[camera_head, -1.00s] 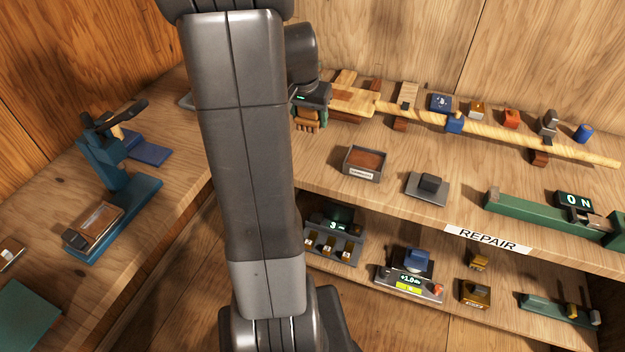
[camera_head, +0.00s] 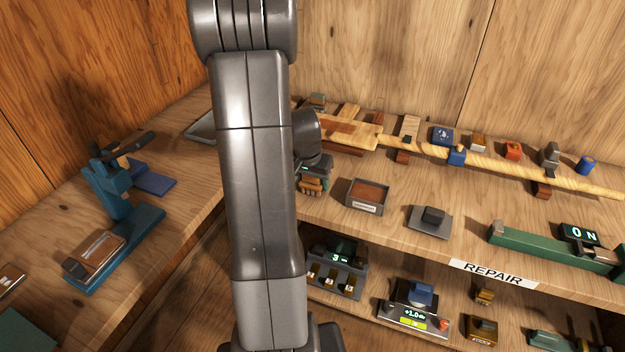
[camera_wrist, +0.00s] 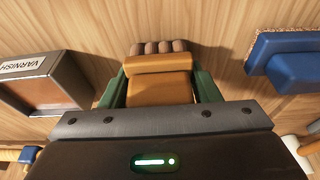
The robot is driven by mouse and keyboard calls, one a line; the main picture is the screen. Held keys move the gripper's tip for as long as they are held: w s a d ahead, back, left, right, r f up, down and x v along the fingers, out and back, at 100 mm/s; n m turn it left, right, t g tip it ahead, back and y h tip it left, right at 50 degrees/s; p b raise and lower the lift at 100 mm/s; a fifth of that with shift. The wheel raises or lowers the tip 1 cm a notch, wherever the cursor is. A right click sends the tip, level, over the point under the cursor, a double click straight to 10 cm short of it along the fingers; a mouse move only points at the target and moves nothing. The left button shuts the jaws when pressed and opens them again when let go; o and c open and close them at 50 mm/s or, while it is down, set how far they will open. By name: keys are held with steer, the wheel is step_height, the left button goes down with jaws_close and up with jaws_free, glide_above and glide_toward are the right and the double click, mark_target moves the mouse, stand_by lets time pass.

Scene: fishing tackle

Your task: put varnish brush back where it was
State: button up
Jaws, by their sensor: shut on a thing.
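My gripper (camera_wrist: 154,92) has its green fingers shut on an orange-brown block with several brown rounded tufts, which looks like the varnish brush (camera_wrist: 158,80). In the head view the brush (camera_head: 312,187) shows just under my gripper, at the upper shelf's front part, left of the varnish tray. I cannot tell whether it touches the wood. The varnish tray (camera_head: 368,195) is a grey-edged box with a brown inside and a label; in the wrist view it is at the left (camera_wrist: 40,85). My arm hides the shelf left of the gripper in the head view.
A long wooden rod (camera_head: 500,166) rests on supports behind the tray. A grey plate with a dark block (camera_head: 430,218) stands right of the tray. A blue block (camera_wrist: 290,62) lies right of my gripper in the wrist view. Bare wood lies around the brush.

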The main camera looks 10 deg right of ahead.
steer(key=shift+f, duration=0.1)
steer(key=o, duration=0.9)
steer(key=shift+r, duration=0.25)
steer(key=v, duration=1.1)
steer(key=shift+r, duration=0.4)
